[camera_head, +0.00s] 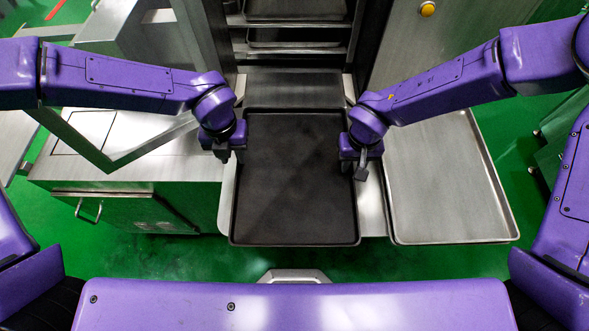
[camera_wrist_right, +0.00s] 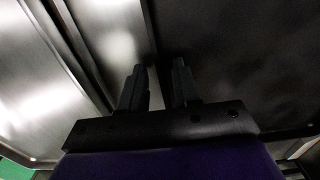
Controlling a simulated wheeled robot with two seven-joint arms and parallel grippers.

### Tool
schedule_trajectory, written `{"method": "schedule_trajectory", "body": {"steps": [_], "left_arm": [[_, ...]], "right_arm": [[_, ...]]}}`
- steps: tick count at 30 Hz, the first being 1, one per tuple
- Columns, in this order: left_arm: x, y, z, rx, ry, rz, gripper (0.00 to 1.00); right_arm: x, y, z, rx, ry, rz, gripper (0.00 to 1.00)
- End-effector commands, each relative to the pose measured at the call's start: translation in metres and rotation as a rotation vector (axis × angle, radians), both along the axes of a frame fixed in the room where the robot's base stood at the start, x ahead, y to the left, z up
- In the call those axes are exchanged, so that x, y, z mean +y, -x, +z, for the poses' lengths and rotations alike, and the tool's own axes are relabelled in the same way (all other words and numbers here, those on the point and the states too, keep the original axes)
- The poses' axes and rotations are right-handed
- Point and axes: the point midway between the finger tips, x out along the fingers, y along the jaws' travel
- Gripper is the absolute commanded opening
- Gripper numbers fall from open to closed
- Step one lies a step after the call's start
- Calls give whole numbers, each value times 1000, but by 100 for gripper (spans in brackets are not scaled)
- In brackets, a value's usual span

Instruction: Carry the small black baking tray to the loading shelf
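The black baking tray (camera_head: 296,212) lies flat and empty in the middle of the head view, on a pale metal support (camera_head: 371,212). My left gripper (camera_head: 230,154) is at the tray's left rim, its fingers apart, one on each side of the rim. My right gripper (camera_head: 353,168) is at the right rim, also with fingers apart. In the right wrist view a gap shows between the fingers (camera_wrist_right: 158,88), with the dark tray (camera_wrist_right: 240,60) to the right. Contact with the rim cannot be made out. Which surface is the loading shelf is not clear.
A silver tray (camera_head: 445,190) lies to the right of the black one. Behind stands a metal rack (camera_head: 296,57) with stacked levels and trays. A metal cabinet (camera_head: 135,205) with a handle stands left. Green floor shows in front.

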Motion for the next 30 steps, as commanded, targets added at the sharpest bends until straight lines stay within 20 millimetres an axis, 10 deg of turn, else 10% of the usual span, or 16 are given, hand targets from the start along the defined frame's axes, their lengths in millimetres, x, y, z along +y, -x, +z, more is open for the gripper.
{"method": "schedule_trajectory", "body": {"steps": [6, 14, 30], "left_arm": [[0, 0, 53, -4, 2, 0, 32], [0, 1, 73, 1, 0, 1, 32], [0, 1, 73, 0, 0, 1, 32]], "right_arm": [[0, 0, 0, 0, 0, 0, 32], [1, -1, 8, -2, -3, 0, 32], [0, 0, 117, -2, -1, 0, 32]]}}
